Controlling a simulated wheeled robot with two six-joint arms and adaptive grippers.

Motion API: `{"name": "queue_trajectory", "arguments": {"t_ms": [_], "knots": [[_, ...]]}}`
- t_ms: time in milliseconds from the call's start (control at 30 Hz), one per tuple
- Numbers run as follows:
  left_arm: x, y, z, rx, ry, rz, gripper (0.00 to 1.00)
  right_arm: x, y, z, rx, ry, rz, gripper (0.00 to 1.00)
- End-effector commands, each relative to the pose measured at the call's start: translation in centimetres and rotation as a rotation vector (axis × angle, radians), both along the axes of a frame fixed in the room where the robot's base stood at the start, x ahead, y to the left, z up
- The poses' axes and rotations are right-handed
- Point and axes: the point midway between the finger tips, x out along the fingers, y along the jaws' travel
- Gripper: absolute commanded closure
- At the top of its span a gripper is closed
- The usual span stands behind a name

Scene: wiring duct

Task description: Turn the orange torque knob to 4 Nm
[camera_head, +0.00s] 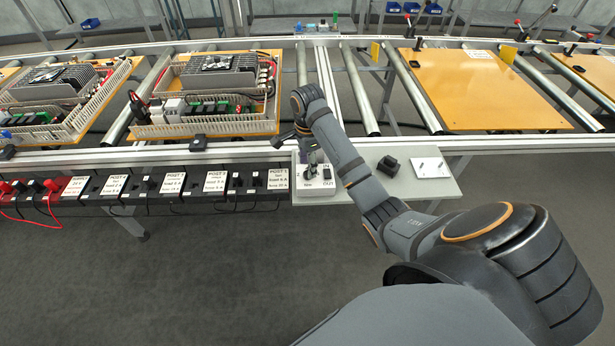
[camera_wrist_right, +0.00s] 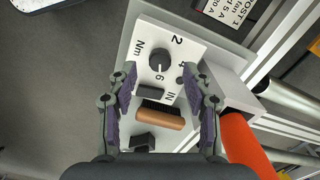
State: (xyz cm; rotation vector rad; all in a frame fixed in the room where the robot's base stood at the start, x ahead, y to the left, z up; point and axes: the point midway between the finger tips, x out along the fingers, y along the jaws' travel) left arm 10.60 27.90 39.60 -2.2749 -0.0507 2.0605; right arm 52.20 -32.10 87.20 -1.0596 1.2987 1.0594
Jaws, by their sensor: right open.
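A white panel (camera_wrist_right: 150,30) with printed marks 2, 4, 6, Nm and IN shows in the right wrist view. It also shows on the grey side shelf in the head view (camera_head: 326,185). Its round knob (camera_wrist_right: 160,60) looks dark, not orange, and sits between the 2 and 6 marks. Its pointer direction is unclear. My right gripper (camera_wrist_right: 160,75) is open above the panel, with its fingers on either side of the knob area in the picture. In the head view my right gripper (camera_head: 307,148) partly covers the panel. My left gripper is not in view.
An orange-brown bar with a dark bristly edge (camera_wrist_right: 160,117) shows below the knob. A red-orange cylinder (camera_wrist_right: 245,145) is at the right in the wrist view. A black block (camera_head: 387,166) and white plate (camera_head: 430,168) stand right of the panel. A label row (camera_head: 216,182) is left.

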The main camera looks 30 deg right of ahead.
Motion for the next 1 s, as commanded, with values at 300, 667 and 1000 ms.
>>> {"name": "queue_trajectory", "arguments": {"t_ms": [300, 667, 1000], "knots": [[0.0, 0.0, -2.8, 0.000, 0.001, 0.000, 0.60, 0.0, 0.0, -3.1, 0.000, -0.001, 0.000, 0.50], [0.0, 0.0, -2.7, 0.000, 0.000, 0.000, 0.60, 0.0, 0.0, -3.0, 0.000, 0.000, 0.001, 0.81], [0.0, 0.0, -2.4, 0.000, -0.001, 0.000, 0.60, 0.0, 0.0, -2.9, 0.000, 0.000, 0.008, 1.00]]}}
